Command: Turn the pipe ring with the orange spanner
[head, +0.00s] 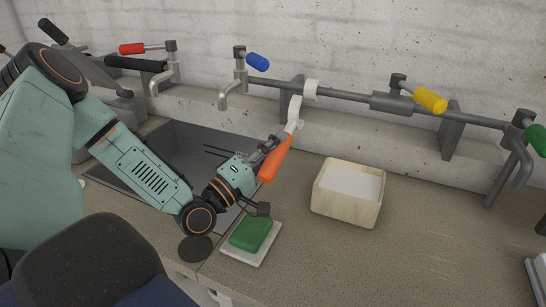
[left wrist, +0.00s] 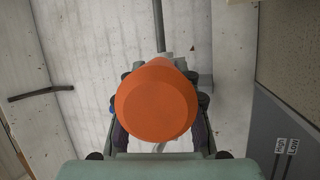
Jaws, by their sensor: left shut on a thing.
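The orange spanner has an orange handle (head: 275,160) and a pale grey head (head: 294,112). My left gripper (head: 268,148) is shut on the handle and holds the spanner up, head pointing at the wall pipe. In the left wrist view the handle's blunt end (left wrist: 155,103) fills the middle, between the gripper's fingers. The white pipe ring (head: 311,89) sits around the grey pipe (head: 345,95). The spanner head is just below and left of the ring; I cannot tell whether they touch. My right gripper is not in view.
Taps with red (head: 131,48), blue (head: 258,62), yellow (head: 430,100) and green (head: 537,139) handles line the wall. A wooden box (head: 346,205) stands on the counter, with a green sponge (head: 251,233) on a white tray (head: 240,256) nearer.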

